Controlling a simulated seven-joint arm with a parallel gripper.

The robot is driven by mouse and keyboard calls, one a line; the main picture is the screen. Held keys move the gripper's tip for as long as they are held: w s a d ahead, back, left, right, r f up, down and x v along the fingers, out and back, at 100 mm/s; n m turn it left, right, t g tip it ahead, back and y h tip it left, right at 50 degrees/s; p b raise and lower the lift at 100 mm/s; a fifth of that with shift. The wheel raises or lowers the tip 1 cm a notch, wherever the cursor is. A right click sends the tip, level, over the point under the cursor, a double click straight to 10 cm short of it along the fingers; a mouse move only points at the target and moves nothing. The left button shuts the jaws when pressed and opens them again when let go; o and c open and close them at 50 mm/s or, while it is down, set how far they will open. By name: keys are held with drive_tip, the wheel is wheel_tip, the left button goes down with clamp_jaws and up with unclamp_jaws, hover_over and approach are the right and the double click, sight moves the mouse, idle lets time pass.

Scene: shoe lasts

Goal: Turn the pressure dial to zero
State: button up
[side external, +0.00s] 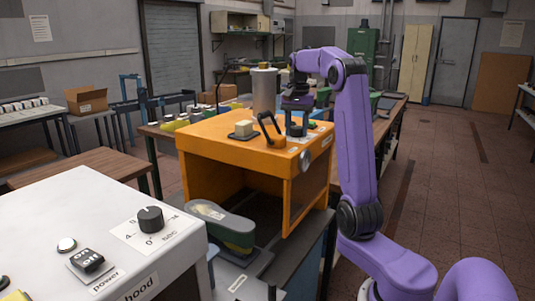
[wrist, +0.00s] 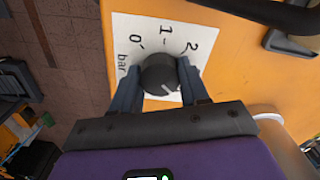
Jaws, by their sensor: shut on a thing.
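The pressure dial (wrist: 158,74) is a round black knob on a white scale plate (wrist: 125,30) marked 0, 1, 2 and "bar". In the wrist view a small pale mark shows on the lower right of the knob, away from the 0 at the upper left. My gripper (wrist: 158,80) is shut on the knob, one finger on each side. In the side external view my gripper (side external: 297,127) points down at the top of the orange machine (side external: 235,150); the knob is hard to make out there.
A black lever handle (side external: 270,131) and a pale block (side external: 243,128) stand on the orange top, left of my gripper. A grey cylinder (side external: 264,92) rises behind. A white machine (side external: 60,230) with another black knob (side external: 150,219) is in the left foreground.

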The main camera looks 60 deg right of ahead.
drive_tip(key=n, duration=0.3)
drive_tip(key=shift+n, duration=0.3)
drive_tip(key=n, duration=0.7)
drive_tip(key=shift+n, duration=0.3)
drive_tip(key=n, duration=0.4)
drive_tip(key=o, duration=0.7)
drive_tip(key=shift+r, duration=0.1)
